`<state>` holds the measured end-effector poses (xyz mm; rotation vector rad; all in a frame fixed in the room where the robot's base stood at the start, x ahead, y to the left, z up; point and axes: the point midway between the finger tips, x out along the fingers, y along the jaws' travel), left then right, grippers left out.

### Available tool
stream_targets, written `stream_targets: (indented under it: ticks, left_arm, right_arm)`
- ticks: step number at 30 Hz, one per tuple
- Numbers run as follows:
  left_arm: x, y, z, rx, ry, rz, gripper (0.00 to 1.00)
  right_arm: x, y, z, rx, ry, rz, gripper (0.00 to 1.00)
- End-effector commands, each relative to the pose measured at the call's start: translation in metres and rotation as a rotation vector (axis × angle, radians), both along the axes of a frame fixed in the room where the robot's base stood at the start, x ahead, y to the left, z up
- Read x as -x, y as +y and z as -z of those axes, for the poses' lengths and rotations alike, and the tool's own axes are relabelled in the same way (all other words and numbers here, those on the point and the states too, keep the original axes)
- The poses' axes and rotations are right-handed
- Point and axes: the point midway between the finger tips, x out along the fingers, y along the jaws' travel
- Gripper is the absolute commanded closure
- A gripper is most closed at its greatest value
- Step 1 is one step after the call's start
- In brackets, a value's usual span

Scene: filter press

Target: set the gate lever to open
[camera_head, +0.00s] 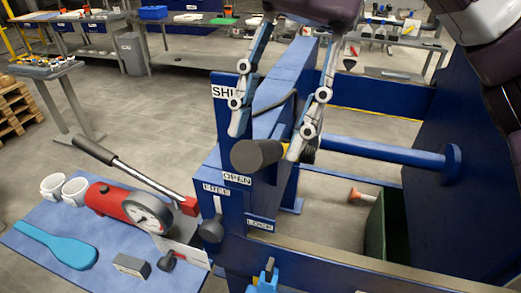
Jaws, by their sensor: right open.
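The gate lever's dark, olive-tipped grip (257,155) sticks out from the blue post of the press. It sits low in its slot, just above the OPEN label (237,178) and well below the SHUT label (224,92), which is partly hidden by a finger. My right gripper (268,138) reaches down from the top with its two fingers spread. One fingertip is at the upper left of the grip and the other at its right. I cannot tell whether either touches it. My left gripper is out of view.
A second black knob (211,230) sits by the FREE and LOCK labels below. A blue bar crosses at right.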

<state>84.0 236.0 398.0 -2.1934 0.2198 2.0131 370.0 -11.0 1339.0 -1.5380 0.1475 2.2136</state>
Motion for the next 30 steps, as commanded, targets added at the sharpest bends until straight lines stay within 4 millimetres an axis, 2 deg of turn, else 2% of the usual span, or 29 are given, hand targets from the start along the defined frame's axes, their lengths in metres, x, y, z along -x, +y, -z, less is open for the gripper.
stream_targets:
  ticks: [3,9,19,30]
  left_arm:
    - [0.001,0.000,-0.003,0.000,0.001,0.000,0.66]
    - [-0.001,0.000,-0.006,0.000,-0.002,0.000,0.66]
    - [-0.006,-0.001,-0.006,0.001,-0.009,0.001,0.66]
    - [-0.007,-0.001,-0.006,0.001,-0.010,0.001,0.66]
  right_arm:
    - [0.005,0.004,0.015,0.002,0.001,-0.001,0.58]
    - [0.010,0.010,0.032,0.001,-0.001,0.001,0.58]
    - [0.011,0.011,0.036,0.000,-0.001,0.001,0.60]
    - [0.011,0.011,0.035,-0.001,0.000,0.001,1.00]
